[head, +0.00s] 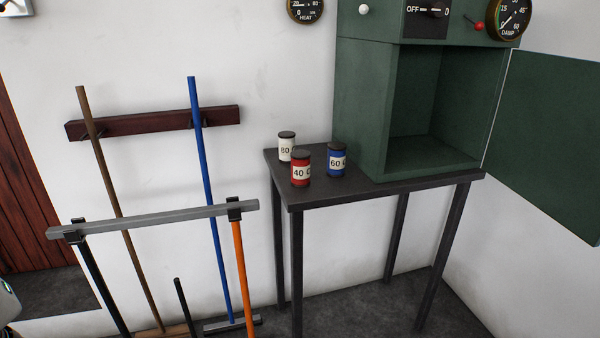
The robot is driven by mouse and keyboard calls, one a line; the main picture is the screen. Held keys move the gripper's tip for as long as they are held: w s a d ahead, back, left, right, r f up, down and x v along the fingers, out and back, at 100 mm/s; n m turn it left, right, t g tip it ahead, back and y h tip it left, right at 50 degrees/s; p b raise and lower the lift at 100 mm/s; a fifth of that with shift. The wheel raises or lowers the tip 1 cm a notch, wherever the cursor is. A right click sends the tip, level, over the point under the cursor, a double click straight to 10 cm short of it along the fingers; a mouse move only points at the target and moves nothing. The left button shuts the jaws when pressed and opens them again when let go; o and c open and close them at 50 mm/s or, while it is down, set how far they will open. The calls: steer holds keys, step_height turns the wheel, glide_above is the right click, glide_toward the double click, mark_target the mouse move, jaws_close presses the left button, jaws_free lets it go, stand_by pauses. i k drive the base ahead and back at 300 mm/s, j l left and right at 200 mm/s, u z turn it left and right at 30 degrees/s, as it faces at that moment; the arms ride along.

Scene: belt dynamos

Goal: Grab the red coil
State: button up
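A red coil (301,170), a small upright cylinder with a dark cap and a white label reading "40", stands near the front left corner of the dark table (400,191). A white one (286,148) labelled "80" stands just behind it to the left. A blue one (337,161) labelled "60" stands to its right. The red coil partly overlaps the white one in the picture. My gripper is not in view.
A green cabinet (359,120) stands on the table with its door (548,140) open to the right and its inside empty. A grey rail (160,219) and several long-handled tools (204,160) stand left of the table. Dark floor shows below.

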mark_target(301, 159)
steer(key=i+l+u, duration=0.1)
steer(key=u, duration=0.7)
steer(key=i+l+u, duration=0.35)
steer(key=l+u, duration=0.3)
steer(key=i+l, duration=0.05)
steer(key=l, duration=0.05)
